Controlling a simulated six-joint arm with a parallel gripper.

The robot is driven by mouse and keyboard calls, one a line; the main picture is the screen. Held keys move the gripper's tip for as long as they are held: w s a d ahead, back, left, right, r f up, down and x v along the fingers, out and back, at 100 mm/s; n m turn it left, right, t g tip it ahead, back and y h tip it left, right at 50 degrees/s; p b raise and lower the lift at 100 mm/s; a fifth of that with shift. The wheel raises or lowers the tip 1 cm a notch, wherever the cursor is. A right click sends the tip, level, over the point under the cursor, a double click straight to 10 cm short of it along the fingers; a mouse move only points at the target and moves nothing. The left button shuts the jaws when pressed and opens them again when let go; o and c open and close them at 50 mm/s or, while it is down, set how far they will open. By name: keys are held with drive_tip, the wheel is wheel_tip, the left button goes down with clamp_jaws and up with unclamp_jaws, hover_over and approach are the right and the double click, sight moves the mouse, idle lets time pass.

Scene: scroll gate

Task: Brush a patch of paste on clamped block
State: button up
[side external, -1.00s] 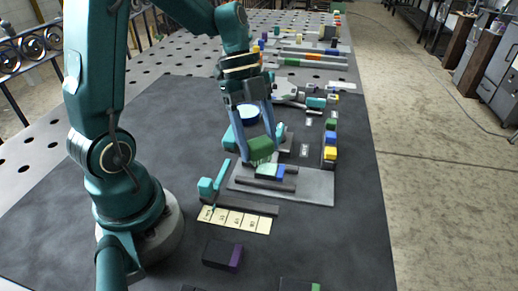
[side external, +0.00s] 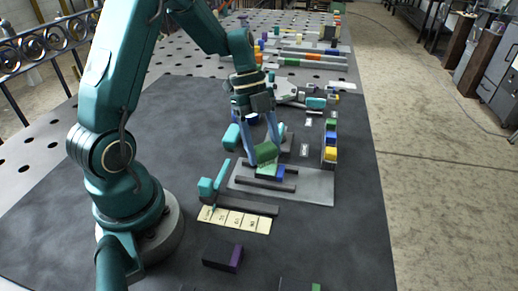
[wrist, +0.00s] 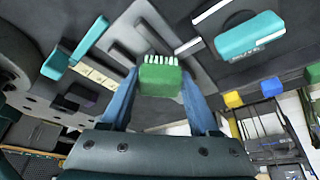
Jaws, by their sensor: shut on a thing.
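My gripper (side external: 265,154) is shut on a green brush (side external: 266,151), which also shows in the wrist view (wrist: 160,79) with its white bristles pointing away from the palm. The brush is tilted in the side view, low over the grey fixture plate (side external: 318,187). A pale green block top (side external: 265,172) shows just under the bristles, between dark bars, with a small blue block (side external: 281,173) at its right. I cannot tell whether the bristles touch it. Any paste on the block is too small or hidden to make out.
A teal-handled tool (side external: 206,187) stands left of the plate, by a strip of labelled cream tiles (side external: 235,219). A dark block with a purple end (side external: 222,255) lies in front. Coloured blocks (side external: 330,153) line the right. The mat's right front is mostly clear.

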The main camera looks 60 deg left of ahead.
drive_tip(key=shift+w+a, duration=0.3)
drive_tip(key=shift+a, duration=0.05)
drive_tip(key=shift+s+d, duration=1.95)
drive_tip(key=shift+d, duration=0.05)
wheel_tip(320, 180, up, 8)
